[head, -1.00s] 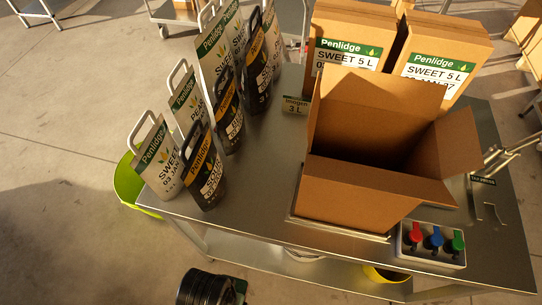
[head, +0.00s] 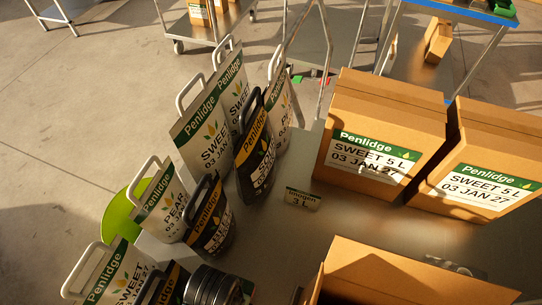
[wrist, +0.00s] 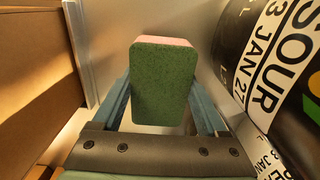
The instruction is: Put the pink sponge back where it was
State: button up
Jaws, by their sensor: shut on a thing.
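The pink sponge (wrist: 163,85) is between the fingers of my gripper (wrist: 163,95) in the wrist view. Its green scouring face is toward the camera, with a thin pink strip along its top edge. My gripper is shut on it, with a blue-grey finger on each side. The fingers and the sponge are hidden or out of view there.
In the wrist view, a cardboard box (wrist: 35,85) is close on the left and a dark pouch (wrist: 275,65) on the right. In the head view, handled pouches (head: 205,125) line the metal table's (head: 330,222) left side. A small sign (head: 302,198), tall cartons (head: 380,135) and an open box (head: 385,275) stand on it.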

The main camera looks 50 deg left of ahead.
jog(key=p, duration=0.3)
send_over(272, 241)
jog(key=shift+w+a, duration=0.1)
jog(key=shift+w, duration=0.05)
jog(key=shift+f+p, duration=0.3)
jog(key=shift+f, duration=1.45)
jog(key=o, duration=1.4)
jog(key=shift+f, duration=0.1)
jog(key=shift+c, duration=0.2)
notch_tip(272, 241, up, 12)
jog(key=shift+s, duration=0.2)
